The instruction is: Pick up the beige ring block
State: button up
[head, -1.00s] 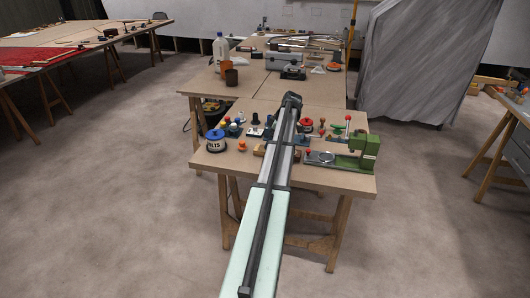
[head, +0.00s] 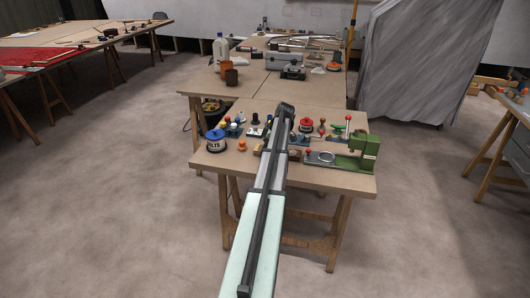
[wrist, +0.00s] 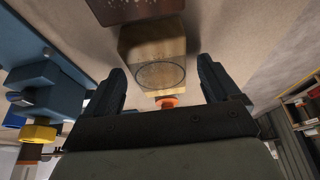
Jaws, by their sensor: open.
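The beige ring block (wrist: 152,45) is a pale wooden block with a dark circle on its face, in the upper middle of the wrist view. My gripper (wrist: 160,68) is open, with one dark finger on each side of the block's near end. I see gaps between the fingers and the block, and cannot tell how deep it sits between them. An orange knob (wrist: 168,102) shows just below the block, near the gripper's palm. In the head view a beige piece (head: 264,151) shows beside my arm, which hides my fingers.
A blue fixture (wrist: 45,85) with a yellow knob stands close left in the wrist view. A dark brown plate (wrist: 135,8) lies beyond the block. In the head view a green press (head: 365,148) stands right and a blue-lidded tin (head: 215,142) left on the workbench (head: 235,175).

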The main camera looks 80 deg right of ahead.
jog(key=shift+f, duration=0.25)
dwell(0.4)
jog(key=shift+c, duration=0.2)
jog(key=c, duration=1.1)
